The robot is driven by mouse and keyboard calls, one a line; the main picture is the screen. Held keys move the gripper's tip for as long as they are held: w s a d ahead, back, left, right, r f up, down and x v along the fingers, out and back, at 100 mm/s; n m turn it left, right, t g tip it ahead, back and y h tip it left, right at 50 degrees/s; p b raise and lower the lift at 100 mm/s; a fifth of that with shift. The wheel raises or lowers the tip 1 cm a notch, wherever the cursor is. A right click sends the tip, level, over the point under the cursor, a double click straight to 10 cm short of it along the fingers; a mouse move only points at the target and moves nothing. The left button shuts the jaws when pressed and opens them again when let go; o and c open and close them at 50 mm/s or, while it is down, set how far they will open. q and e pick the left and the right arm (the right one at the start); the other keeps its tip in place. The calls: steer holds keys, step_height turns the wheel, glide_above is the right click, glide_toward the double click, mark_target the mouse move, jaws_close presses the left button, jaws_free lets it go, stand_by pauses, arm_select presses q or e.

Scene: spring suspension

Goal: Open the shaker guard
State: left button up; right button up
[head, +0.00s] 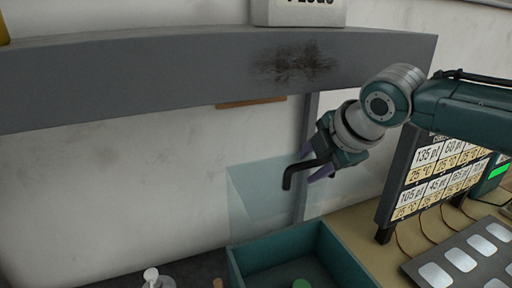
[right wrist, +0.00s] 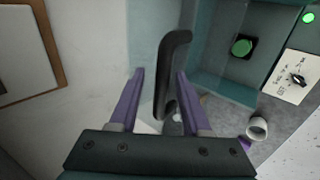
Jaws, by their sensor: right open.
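The shaker guard (head: 255,200) is a clear, bluish panel standing above the teal box (head: 335,252) in the head view. Its black bent handle (head: 288,178) also shows in the right wrist view (right wrist: 174,70). My right gripper (head: 312,166) is open at the handle. In the right wrist view its two purple fingers (right wrist: 160,75) stand either side of the handle, which looks nearer the right finger. I cannot tell whether a finger touches it. My left gripper is not in view.
A grey shelf (head: 150,80) spans above the guard, with a white box (head: 298,12) on it. A display board (head: 437,170) stands at right. A green button (right wrist: 242,47), a switch plate (right wrist: 292,78) and a white cup (right wrist: 258,128) show in the wrist view. A pump bottle (head: 155,279) is at lower left.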

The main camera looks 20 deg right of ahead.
steer(key=shift+s, duration=0.1)
steer(key=shift+s+d+r, duration=0.1)
steer(key=shift+s+r, duration=0.05)
steer(key=shift+r, duration=0.05)
steer(key=b+v, duration=0.2)
steer(key=v, duration=0.7)
steer(key=shift+r, duration=0.15)
steer(key=shift+s, duration=0.1)
